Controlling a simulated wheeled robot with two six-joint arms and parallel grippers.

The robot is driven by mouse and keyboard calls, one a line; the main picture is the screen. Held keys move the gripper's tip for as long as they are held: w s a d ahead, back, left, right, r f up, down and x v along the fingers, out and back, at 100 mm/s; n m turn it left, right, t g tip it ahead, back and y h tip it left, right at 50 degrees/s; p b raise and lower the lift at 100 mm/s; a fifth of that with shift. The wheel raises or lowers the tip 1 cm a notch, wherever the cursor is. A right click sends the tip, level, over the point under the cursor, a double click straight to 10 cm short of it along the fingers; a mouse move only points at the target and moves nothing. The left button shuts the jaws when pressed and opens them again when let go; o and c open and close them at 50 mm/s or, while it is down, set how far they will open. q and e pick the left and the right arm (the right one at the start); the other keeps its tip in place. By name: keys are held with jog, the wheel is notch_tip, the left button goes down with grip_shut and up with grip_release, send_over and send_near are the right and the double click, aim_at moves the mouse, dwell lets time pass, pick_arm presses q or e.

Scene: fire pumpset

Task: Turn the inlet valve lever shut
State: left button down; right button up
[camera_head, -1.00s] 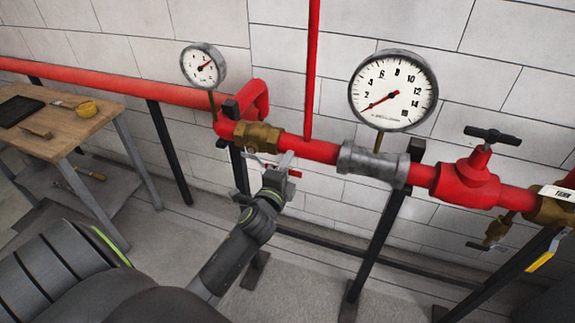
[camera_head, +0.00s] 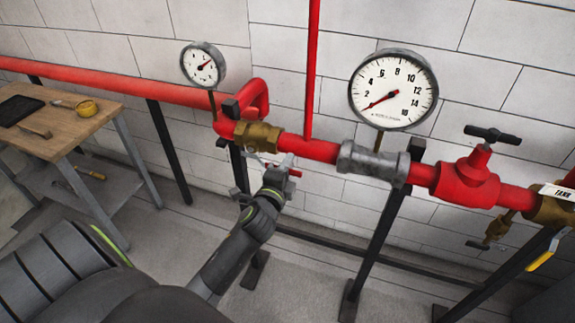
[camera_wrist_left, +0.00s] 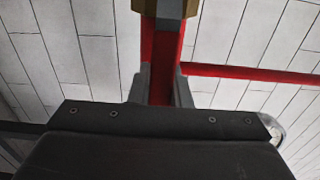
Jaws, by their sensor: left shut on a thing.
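The brass inlet valve (camera_head: 257,137) sits on the red pipe below the small gauge, and its brass also shows at the top of the left wrist view (camera_wrist_left: 165,8). Its lever (camera_head: 295,173) has a red end that shows just beside my fingers and runs along under the pipe. My left gripper (camera_head: 285,162) is shut on the lever, reaching up from below. In the left wrist view the red lever (camera_wrist_left: 160,90) lies between the two grey fingers. Part of the lever is hidden by the gripper. My right gripper is not in view.
The red pipe (camera_head: 318,150) runs close above the gripper. Black supports (camera_head: 375,240) stand to the right. A large gauge (camera_head: 393,90) and a red valve with a black handle (camera_head: 466,180) are further right. A wooden workbench (camera_head: 60,140) stands left.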

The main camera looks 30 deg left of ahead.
pick_arm(q)
jog(key=s+a+f+m+b, duration=0.2)
jog(key=a+f+m+b, duration=0.4)
jog(key=a+f+m, duration=0.5)
jog(key=shift+s+a+f+m, duration=0.15)
jog(key=shift+s+f+m, duration=0.2)
jog(key=shift+m, duration=3.15)
jog(key=shift+r, duration=0.1)
jog(key=c, duration=1.3)
grip_release()
jog(key=shift+a, duration=0.1)
jog(key=shift+c, duration=0.2)
